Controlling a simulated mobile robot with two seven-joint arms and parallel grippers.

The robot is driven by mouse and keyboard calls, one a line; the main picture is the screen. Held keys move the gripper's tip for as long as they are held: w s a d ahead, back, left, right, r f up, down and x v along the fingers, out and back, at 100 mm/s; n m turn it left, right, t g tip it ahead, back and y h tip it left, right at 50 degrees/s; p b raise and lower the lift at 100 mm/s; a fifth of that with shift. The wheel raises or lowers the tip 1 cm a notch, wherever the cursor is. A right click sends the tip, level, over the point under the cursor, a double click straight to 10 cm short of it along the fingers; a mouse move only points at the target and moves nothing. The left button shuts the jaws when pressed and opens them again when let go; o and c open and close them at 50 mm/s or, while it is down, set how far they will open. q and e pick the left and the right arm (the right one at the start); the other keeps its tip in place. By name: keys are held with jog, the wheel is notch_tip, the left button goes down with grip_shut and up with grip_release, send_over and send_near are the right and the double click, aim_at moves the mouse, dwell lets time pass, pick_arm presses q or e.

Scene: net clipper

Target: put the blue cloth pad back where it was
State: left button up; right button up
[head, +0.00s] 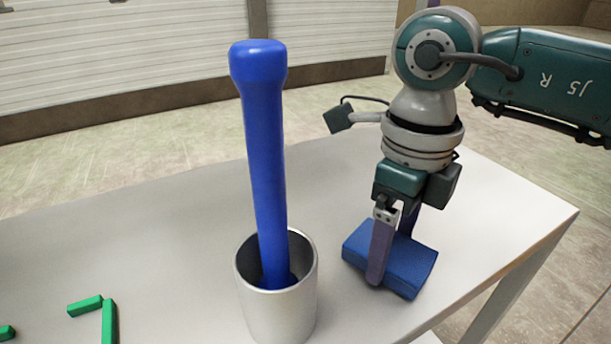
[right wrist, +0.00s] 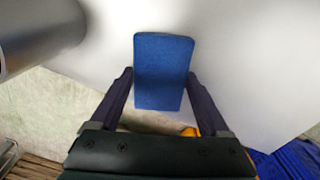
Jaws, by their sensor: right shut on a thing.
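The blue cloth pad (head: 412,266) is a flat blue block at the right part of the white table, right of the metal cup. My right gripper (head: 391,258) points down with its fingers on either side of the pad and is shut on it. In the right wrist view the pad (right wrist: 163,65) sits between the two fingers (right wrist: 160,80). I cannot tell whether the pad touches the table. My left gripper is not in view.
A metal cup (head: 281,314) holding a tall blue-handled thing (head: 265,150) stands left of the pad. Green sticks (head: 109,322) lie at the lower left. The table (head: 180,225) is bare behind the cup, and its right edge is near the pad.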

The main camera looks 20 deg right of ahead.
aim_at(392, 249)
jog(key=shift+f, duration=0.3)
jog(key=shift+f, duration=0.1)
jog(key=o, duration=1)
jog(key=shift+o, duration=0.2)
jog(key=shift+r, duration=0.3)
notch_tip(392, 249, up, 12)
jog(key=p, duration=0.1)
jog(key=shift+f+p, duration=0.15)
jog(key=shift+p, duration=0.15)
